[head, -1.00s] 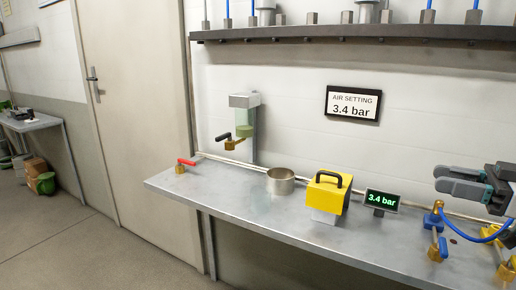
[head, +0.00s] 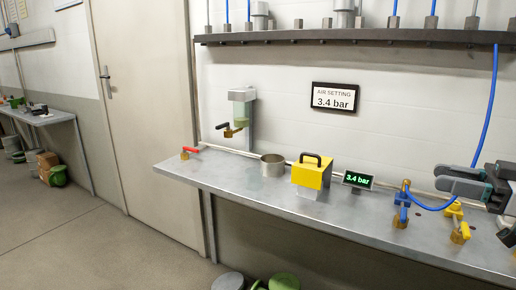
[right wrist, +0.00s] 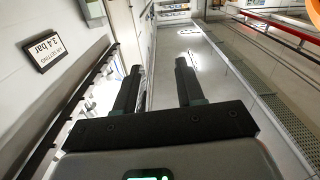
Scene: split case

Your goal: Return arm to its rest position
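My right gripper (head: 440,183) is at the right edge of the head view, raised above the right end of the metal bench (head: 235,187). Its two grey fingers are apart with nothing between them. In the right wrist view the fingers (right wrist: 157,75) also stand apart and empty, with wall and floor beyond. My left gripper is not in view.
A shelf (head: 350,36) runs above.

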